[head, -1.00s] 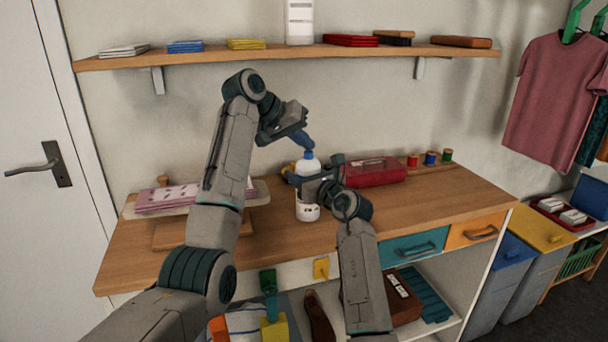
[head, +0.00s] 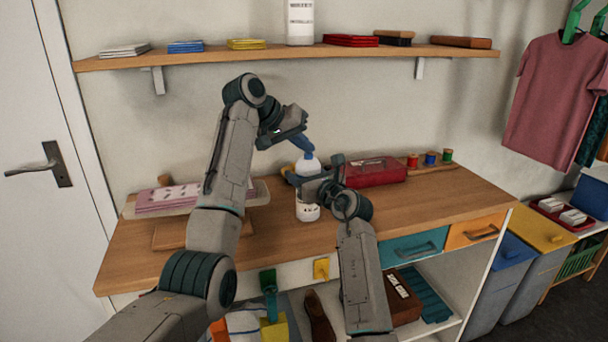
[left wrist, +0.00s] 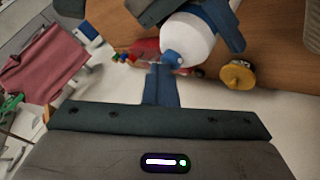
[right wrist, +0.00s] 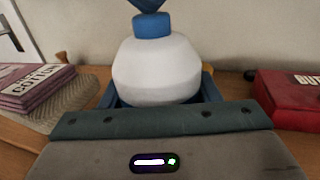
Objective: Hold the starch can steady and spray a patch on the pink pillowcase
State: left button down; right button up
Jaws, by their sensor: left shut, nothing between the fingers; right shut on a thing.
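The starch can (head: 307,210) is white with a blue top and stands upright on the wooden counter. My right gripper (head: 308,184) is shut around its body; the can (right wrist: 157,70) fills the middle of the right wrist view. My left gripper (head: 305,147) is shut and empty, its fingertips pointing down at the blue top (right wrist: 152,25). In the left wrist view its fingertips (left wrist: 163,72) are at the blue nozzle (left wrist: 172,58); whether they press it I cannot tell. The pink pillowcase (head: 165,198) lies folded on a padded board at the counter's left, partly behind my left arm.
A yellow round thing (left wrist: 237,76) is near the can. A shelf (head: 220,56) hangs above. The counter's right front is clear.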

pick_arm(q)
jog(key=shift+f, duration=0.1)
jog(key=shift+r, duration=0.5)
notch_tip(320, 180, up, 6)
jog(key=shift+f, duration=0.1)
dwell(0.4)
dwell(1.2)
pick_arm(e)
jog(key=o, duration=1.3)
jog(key=shift+o, duration=0.2)
